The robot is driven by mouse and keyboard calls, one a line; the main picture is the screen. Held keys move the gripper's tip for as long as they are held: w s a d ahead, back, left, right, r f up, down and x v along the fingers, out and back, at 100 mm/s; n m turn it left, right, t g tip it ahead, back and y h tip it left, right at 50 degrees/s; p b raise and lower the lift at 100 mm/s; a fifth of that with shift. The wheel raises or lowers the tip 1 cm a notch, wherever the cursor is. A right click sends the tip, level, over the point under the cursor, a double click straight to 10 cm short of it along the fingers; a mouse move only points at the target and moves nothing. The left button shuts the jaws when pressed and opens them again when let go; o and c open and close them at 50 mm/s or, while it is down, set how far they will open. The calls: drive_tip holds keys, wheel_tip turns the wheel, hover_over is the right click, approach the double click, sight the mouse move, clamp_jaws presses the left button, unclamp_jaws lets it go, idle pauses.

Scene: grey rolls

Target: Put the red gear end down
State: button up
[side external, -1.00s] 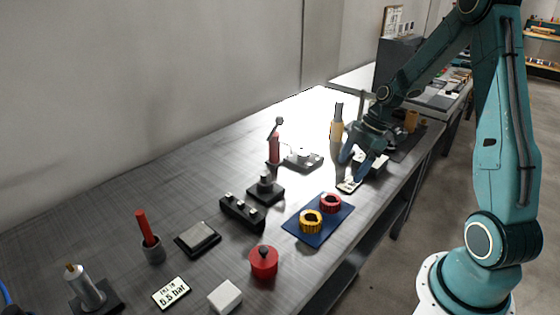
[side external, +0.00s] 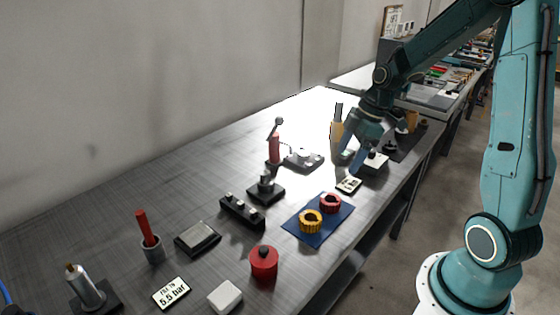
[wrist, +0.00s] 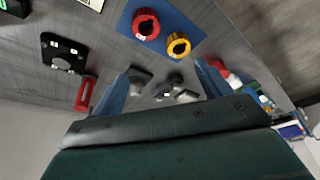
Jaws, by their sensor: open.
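The red gear (side external: 330,203) lies on a blue mat (side external: 322,232), beside a yellow gear (side external: 311,221). In the wrist view the red gear (wrist: 146,24) and the yellow gear (wrist: 179,45) both sit on the blue mat (wrist: 167,13). My gripper (side external: 351,159) is open and empty, above the bench behind the mat. Its fingers (wrist: 162,88) are spread apart in the wrist view, with the red gear beyond them. Fine detail on the gear faces is too small to tell.
A small white-topped plate (side external: 349,185) lies behind the mat. A red-handled toggle clamp (side external: 274,148), a black block with pegs (side external: 242,210) and a red round container (side external: 263,262) stand nearby. The bench's front edge runs close to the mat.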

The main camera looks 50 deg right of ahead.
drive_tip(key=s+a+r+m+t+h, duration=0.2)
drive_tip(key=s+a+r+m+t, duration=0.1)
drive_tip(key=s+a+r+m, duration=0.6)
drive_tip(key=s+a+r, duration=0.4)
drive_tip(key=s, duration=0.3)
drive_tip(key=shift+s+a+r+m+h, duration=0.25)
drive_tip(key=shift+s+r+m+h, duration=0.05)
drive_tip(key=shift+r, duration=0.05)
